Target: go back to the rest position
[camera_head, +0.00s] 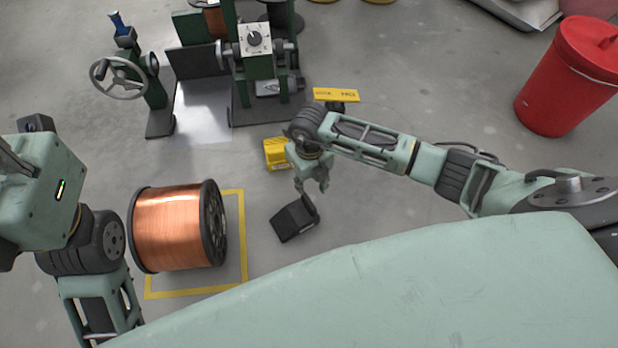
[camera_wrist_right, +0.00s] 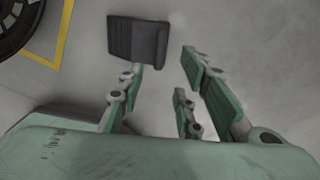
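My right gripper (camera_head: 315,183) hangs fingers down in the middle of the head view, above the floor near a dark grey block-like object (camera_head: 294,221). In the right wrist view the fingers of my right gripper (camera_wrist_right: 165,90) are spread with bare floor between them. The dark object (camera_wrist_right: 138,40) lies beyond the left fingertip there, and I cannot tell whether they touch. My left arm comes in at the left edge of the head view, and its gripper is out of the picture.
A copper spool (camera_head: 168,228) lies on its side within a yellow floor marking (camera_head: 243,235). Green machinery (camera_head: 256,70) with a handwheel (camera_head: 122,78) stands at the back. A yellow box (camera_head: 277,153) is behind my right gripper. A red bin (camera_head: 567,80) stands at the right.

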